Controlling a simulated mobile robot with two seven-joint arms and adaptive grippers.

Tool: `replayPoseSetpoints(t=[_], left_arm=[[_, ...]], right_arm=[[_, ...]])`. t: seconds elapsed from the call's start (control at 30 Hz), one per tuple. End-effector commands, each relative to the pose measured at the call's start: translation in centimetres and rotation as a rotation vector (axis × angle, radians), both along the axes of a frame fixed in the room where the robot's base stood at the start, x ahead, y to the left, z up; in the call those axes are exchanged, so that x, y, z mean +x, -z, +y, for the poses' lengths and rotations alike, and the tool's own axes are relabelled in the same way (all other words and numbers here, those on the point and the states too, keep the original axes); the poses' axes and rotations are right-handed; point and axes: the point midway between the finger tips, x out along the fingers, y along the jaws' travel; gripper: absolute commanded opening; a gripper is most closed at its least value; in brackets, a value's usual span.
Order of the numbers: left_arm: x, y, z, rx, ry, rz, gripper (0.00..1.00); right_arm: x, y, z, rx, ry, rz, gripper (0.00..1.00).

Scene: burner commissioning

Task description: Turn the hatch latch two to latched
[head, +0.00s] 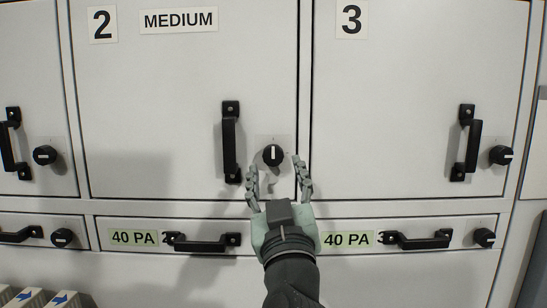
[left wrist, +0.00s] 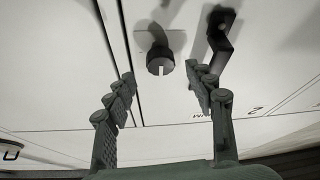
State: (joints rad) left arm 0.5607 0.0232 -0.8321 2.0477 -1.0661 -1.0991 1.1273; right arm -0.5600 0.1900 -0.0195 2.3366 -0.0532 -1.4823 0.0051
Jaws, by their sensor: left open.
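Hatch two (head: 170,90) is a large pale door with a "2" label and a "MEDIUM" label. It looks closed. Its latch (head: 273,155) is a round black knob on a small plate near the door's lower right corner, its white mark upright. The knob also shows in the left wrist view (left wrist: 160,64). My left gripper (head: 277,170) is open, just below the knob in the head view, with a finger towards either side. In the left wrist view, the knob lies between and beyond the fingertips, with nothing held. My right gripper is not in view.
A black handle (head: 229,142) stands left of the latch. Hatch three (head: 410,80) is at right, its knob (head: 501,155) marked sideways. Below are drawers with black handles (head: 200,243) and "40 PA" labels (head: 347,240). Blue-arrowed items (head: 60,299) sit at lower left.

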Motion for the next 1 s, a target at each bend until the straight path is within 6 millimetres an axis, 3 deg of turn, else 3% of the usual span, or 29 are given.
replayPoseSetpoints(t=[0.1,0.3,0.63,1.0], left_arm=[[1.9,-1.0,0.3,0.003,-0.004,-0.001,0.54],[3.8,-1.5,0.4,0.002,-0.003,0.002,0.54],[4.1,-1.5,0.5,0.0,-0.002,0.003,0.53],[4.1,-1.5,0.5,0.001,-0.002,0.004,0.07]], right_arm=[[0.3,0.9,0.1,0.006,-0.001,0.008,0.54],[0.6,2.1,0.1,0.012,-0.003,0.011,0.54],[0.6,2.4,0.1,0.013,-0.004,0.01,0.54],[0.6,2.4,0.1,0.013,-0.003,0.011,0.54]])
